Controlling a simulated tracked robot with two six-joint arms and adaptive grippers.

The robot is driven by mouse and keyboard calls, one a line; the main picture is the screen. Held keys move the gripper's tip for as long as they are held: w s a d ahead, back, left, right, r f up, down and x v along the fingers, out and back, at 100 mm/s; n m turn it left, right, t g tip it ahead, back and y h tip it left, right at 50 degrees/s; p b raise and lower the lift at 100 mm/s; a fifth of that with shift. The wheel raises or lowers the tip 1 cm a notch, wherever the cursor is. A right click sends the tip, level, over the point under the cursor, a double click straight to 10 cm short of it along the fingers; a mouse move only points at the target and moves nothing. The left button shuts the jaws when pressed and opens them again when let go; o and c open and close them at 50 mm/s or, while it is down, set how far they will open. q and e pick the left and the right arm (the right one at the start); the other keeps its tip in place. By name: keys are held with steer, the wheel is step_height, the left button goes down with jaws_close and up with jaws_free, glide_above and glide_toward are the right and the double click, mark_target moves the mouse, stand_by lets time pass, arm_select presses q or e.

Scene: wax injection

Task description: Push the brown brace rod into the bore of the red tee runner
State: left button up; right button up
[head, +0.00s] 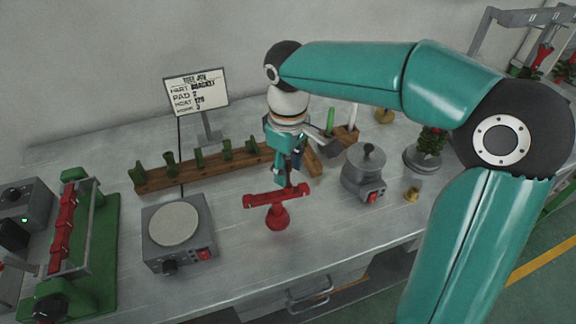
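The red tee runner (277,213) stands upright on the grey bench, with a round foot and a crossbar on top. My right gripper (286,178) points down just above and behind the crossbar. Its teal fingers partly overlap each other in this view. A thin dark sliver shows by the fingertips, close to the crossbar. It may be the brown brace rod, but it is too small to be sure. The bore of the runner is not clearly visible. Whether the fingers are shut on anything cannot be told. My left gripper is not in view.
A wooden rack (190,178) with green pieces stands behind. A hotplate (175,226) is left of the runner; a grey pot (367,168) and small brass piece (412,194) are right. A green fixture (97,262) with red parts is far left. A sign (196,90) stands behind.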

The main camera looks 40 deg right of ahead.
step_height(320, 180, up, 12)
stand_by(0.6)
stand_by(0.5)
